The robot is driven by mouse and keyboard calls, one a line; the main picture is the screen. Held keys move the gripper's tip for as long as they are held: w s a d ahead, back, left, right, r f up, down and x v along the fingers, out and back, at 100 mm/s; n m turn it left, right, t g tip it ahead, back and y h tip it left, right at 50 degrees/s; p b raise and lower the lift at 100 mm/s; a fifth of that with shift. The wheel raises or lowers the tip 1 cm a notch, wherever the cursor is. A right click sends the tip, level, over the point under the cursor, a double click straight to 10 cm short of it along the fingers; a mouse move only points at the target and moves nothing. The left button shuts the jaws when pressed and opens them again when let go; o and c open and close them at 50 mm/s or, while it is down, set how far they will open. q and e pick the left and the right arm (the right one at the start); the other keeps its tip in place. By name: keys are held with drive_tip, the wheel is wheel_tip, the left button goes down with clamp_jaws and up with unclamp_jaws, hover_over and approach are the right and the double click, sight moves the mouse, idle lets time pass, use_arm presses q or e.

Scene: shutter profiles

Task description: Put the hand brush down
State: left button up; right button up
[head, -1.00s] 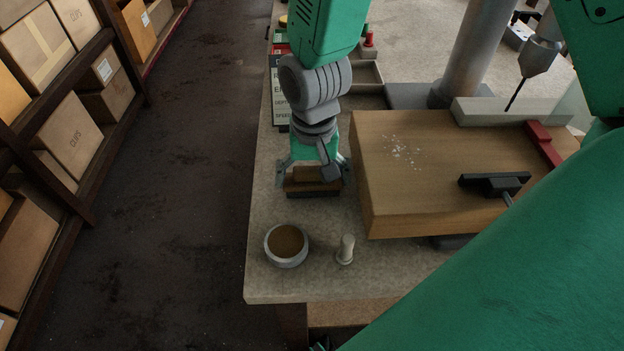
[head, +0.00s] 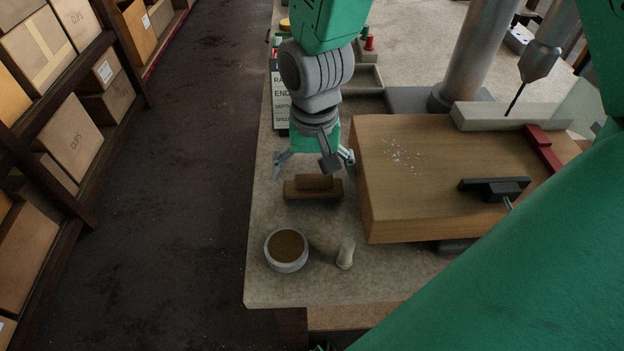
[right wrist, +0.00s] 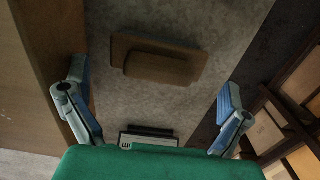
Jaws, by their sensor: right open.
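The hand brush (head: 313,190) is a brown block with a raised handle. It lies on the grey bench top (head: 400,274), left of the wooden block. My right gripper (head: 314,172) is open just behind it in the head view, its fingers spread and apart from the brush. In the right wrist view the brush (right wrist: 158,60) lies beyond the two spread fingers of the gripper (right wrist: 155,98), with nothing between them. My left gripper does not show; a large green arm part of mine covers the lower right of the head view.
A round bowl (head: 286,249) with brown contents and a small pale peg (head: 345,253) stand in front of the brush. The wooden block (head: 410,210) with pale specks is close on the right. A label board (head: 280,100) lies behind. The bench's left edge is near.

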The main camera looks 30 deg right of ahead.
sight(313, 176)
wheel_tip(313, 176, up, 9)
drive_tip(key=shift+f+p, duration=0.2)
drive_tip(key=shift+p, duration=0.3)
